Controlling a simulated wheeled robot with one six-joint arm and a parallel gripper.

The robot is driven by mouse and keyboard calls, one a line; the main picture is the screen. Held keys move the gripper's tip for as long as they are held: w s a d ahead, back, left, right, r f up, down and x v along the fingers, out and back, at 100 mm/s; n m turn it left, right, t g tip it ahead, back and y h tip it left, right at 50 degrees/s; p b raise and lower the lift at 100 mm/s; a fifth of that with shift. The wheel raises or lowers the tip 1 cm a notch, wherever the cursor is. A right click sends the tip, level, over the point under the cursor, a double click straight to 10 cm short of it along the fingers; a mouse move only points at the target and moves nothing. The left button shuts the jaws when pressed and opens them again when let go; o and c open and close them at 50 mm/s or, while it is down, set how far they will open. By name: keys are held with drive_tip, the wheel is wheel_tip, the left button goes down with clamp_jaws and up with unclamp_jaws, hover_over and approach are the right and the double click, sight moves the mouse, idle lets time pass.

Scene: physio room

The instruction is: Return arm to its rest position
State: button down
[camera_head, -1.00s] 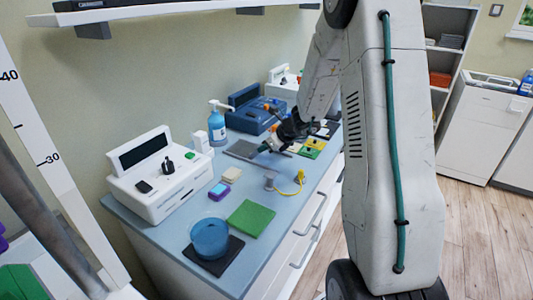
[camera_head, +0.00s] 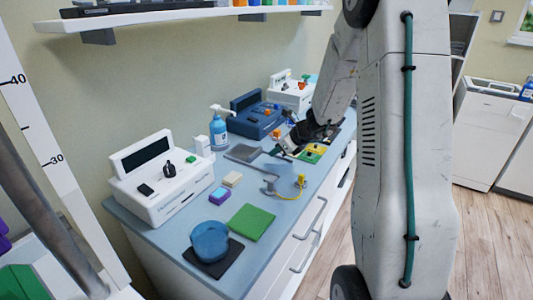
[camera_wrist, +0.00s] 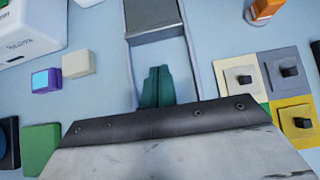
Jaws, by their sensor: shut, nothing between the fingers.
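My arm reaches over the blue-grey counter (camera_head: 180,235) from the right in the head view. My gripper (camera_head: 284,152) is above the far half of the counter, partly dark and small there. In the wrist view its teal fingers (camera_wrist: 157,87) are shut together with nothing between them. They point over a grey open frame or tray (camera_wrist: 155,17), which also shows in the head view as a flat grey piece (camera_head: 243,153). I cannot tell how high above it they are.
A white device (camera_head: 160,185), a blue device (camera_head: 255,117) and a pump bottle (camera_head: 218,132) line the wall side. A wall shelf (camera_head: 185,18) hangs above.

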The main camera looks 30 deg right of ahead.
drive_tip(key=v, duration=0.7)
drive_tip(key=shift+s, duration=0.25)
drive_tip(key=shift+d, duration=0.1)
drive_tip(key=s+a+r+n+g+h, duration=0.1)
drive_tip(key=s+a+r+n+g, duration=0.1)
drive_tip(key=s+a+r+n, duration=0.2)
drive_tip(key=s+a+r+n+g+h, duration=0.1)
drive_tip(key=s+a+r+n, duration=0.3)
drive_tip(key=s+a+n, duration=0.7)
drive_tip(key=s+a+r+n+g+h, duration=0.1)
drive_tip(key=s+a+r+n+g, duration=0.2)
drive_tip(key=s+a+n, duration=0.4)
drive_tip(key=s+r+n, duration=0.1)
drive_tip(key=s+n, duration=0.7)
drive_tip(key=n, duration=0.1)
drive_tip(key=shift+s+a+r+g+h, duration=0.2)
drive_tip(key=shift+s+g+h, duration=0.1)
drive_tip(key=shift+s+g, duration=0.1)
